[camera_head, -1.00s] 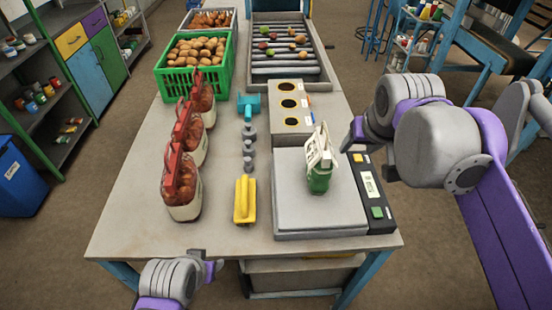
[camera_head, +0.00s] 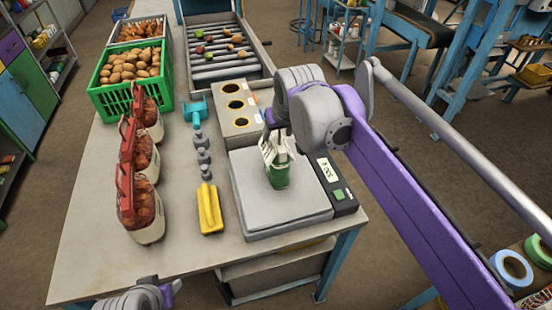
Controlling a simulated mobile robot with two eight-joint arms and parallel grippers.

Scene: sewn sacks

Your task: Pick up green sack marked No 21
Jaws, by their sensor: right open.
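The green sack (camera_head: 278,177) with a pale upper part stands on the flat plate of a scale (camera_head: 255,207). Its marking is too small to read. My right gripper (camera_head: 272,125) is open, just above and behind the sack's top in the picture. Its hand hides part of the fingers, and I cannot tell whether they touch the sack. My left gripper (camera_head: 172,289) is low at the table's front edge, away from the sack. I cannot see whether its fingers are apart.
Red-topped produce bags (camera_head: 143,217) stand in a row on the left. A yellow object (camera_head: 210,210) and grey weights (camera_head: 203,157) lie left of the scale. A box with holes (camera_head: 237,122) stands behind it. A green potato crate (camera_head: 108,103) is at the back left.

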